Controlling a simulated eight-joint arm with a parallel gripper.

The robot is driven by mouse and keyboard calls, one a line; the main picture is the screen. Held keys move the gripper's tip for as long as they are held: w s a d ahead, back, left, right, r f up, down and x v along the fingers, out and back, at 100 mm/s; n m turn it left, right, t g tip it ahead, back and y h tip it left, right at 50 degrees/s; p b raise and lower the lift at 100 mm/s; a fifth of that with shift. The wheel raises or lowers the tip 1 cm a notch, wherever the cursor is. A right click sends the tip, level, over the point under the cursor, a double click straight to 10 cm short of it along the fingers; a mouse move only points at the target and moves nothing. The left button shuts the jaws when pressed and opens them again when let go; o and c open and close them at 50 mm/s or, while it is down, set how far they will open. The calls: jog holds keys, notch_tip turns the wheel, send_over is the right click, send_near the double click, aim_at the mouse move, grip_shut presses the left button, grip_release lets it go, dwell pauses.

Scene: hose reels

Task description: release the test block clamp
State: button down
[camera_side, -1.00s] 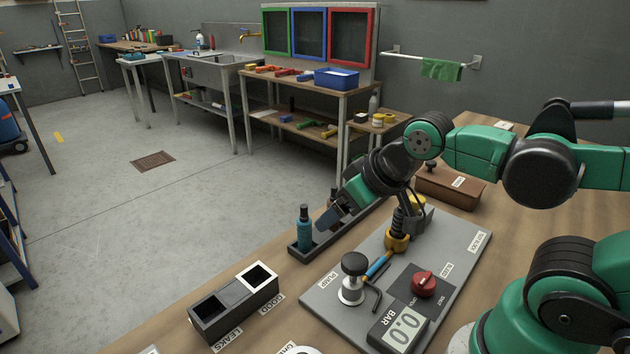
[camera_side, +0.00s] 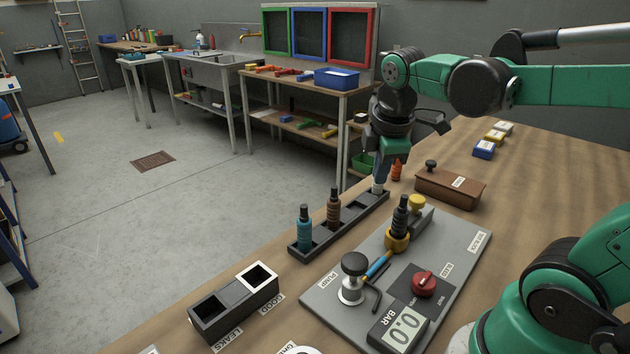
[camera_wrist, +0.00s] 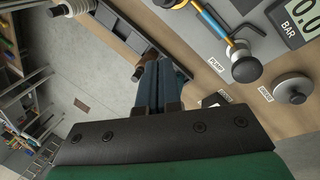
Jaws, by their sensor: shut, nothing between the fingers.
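On the grey test board (camera_side: 325,296), a black ribbed nozzle (camera_side: 401,212) stands upright in a yellow collar (camera_side: 396,240). A yellow knob (camera_side: 417,203) tops a grey block (camera_side: 420,219) just behind it; I cannot tell the clamp's state. My gripper (camera_side: 379,182) points down over the far end of the dark rack (camera_side: 298,249), behind and left of the yellow knob and apart from it. In the wrist view its blue-grey fingers (camera_wrist: 163,85) are together and empty. A pale piece (camera_side: 377,188) shows just below the fingers.
A teal nozzle (camera_side: 304,232) and a brown nozzle (camera_side: 333,210) stand in the rack. The pump (camera_side: 353,279), red valve knob (camera_side: 424,284) and gauge reading 0.0 (camera_side: 398,331) are on the board. A brown lidded box (camera_side: 450,188) lies to the right. The two-part bin (camera_side: 234,299) is front left.

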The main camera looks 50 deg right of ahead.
aim_at(415, 195)
jog(key=d+n+g, duration=0.1)
jog(key=d+r+n+g, duration=0.1)
jog(key=d+n, duration=0.1)
jog(key=s+d+n+g, duration=0.1)
jog(key=d+n, duration=0.1)
jog(key=shift+s+d+r, duration=0.1)
jog(key=shift+r, duration=0.05)
jog(key=x, duration=1)
jog(key=shift+d, duration=0.1)
jog(key=shift+d, duration=1.8)
jog(key=shift+r, duration=0.1)
jog(key=v, duration=1)
jog(key=shift+a, duration=0.2)
